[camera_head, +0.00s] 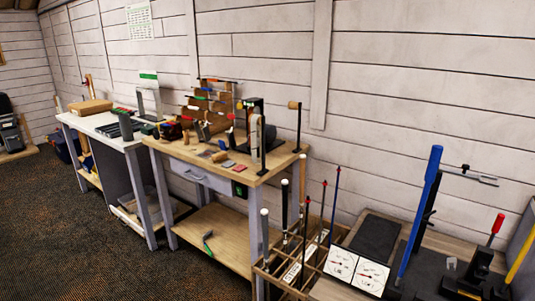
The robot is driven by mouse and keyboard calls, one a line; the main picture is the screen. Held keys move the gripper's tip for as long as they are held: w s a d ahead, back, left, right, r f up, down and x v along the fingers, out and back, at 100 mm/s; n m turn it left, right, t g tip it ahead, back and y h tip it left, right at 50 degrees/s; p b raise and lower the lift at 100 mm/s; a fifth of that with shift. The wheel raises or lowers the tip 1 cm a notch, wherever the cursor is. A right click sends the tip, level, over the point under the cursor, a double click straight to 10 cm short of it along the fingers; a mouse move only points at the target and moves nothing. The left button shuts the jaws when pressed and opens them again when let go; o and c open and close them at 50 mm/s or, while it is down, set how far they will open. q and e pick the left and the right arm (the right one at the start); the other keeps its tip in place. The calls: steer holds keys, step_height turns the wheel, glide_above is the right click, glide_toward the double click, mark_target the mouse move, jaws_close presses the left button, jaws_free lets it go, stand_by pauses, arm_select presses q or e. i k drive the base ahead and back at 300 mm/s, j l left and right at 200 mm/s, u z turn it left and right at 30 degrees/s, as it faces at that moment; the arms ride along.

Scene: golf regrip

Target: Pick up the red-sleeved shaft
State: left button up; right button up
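A wooden divided rack (262,267) stands on the floor at bottom centre and holds several upright shafts. One thin shaft with a small red top (323,186) stands near the rack's middle. Another thin shaft with a red top (307,201) stands just to its left. A blue shaft with a reddish tip (338,172) stands to the right. The shafts' lower parts are partly hidden in the rack. I cannot tell which of them is the red-sleeved shaft. Neither of my grippers is in view.
A wooden-topped workbench (170,147) with tools stands left of the rack, a white-topped bench (82,122) beyond it. At right is a low bench with a dark mat (375,237), white dial cards (356,268), a tall blue bar (420,205) and a red-handled clamp (497,224). Carpet at left is clear.

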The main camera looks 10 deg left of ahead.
mark_target(184, 117)
steer(key=i+j+u, duration=0.15)
steer(key=i+u, duration=0.95)
steer(key=i+z, duration=0.15)
steer(key=i, duration=0.35)
steer(key=i+j+z, duration=0.2)
steer(key=i, duration=0.3)
steer(key=i+j+z, duration=0.15)
steer(key=i, duration=0.35)
